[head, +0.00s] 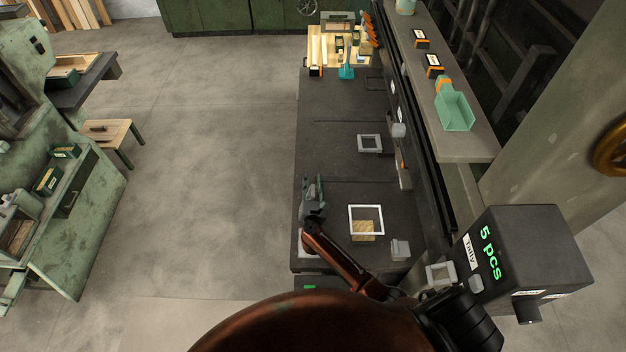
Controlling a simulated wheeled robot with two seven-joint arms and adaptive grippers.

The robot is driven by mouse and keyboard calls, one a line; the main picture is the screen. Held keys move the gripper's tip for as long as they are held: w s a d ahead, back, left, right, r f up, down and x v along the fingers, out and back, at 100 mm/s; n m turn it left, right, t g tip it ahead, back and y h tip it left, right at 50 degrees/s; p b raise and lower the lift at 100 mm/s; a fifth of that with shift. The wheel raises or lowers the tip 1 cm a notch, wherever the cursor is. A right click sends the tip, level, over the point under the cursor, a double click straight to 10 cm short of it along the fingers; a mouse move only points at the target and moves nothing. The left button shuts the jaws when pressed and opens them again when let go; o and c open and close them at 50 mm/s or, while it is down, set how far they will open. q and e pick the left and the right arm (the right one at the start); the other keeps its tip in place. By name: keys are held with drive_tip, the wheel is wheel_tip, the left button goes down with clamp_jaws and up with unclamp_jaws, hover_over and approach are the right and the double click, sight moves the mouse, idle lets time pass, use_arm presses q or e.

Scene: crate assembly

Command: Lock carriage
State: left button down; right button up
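My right gripper (313,191) is over the left edge of the dark workbench (330,105), at the end of a red-brown arm. It is small and dark, and its finger gap is unclear. A smaller grey square frame (360,144) lies farther up the bench. Grey blocks sit along the bench's right side, one near the rail (398,130) and one lower down (400,249). I cannot tell which part is the carriage. My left gripper is not in view.
A dark tally box (528,240) reading "5 pcs" stands at right. A shelf (478,142) with a teal bin (455,110) overhangs the bench's right side. Wooden parts and a teal tool (346,72) are at the far end. Open floor lies left.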

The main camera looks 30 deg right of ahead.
drive_tip(key=shift+w+d, duration=0.1)
drive_tip(key=shift+w, duration=0.05)
clamp_jaws()
idle(0.8)
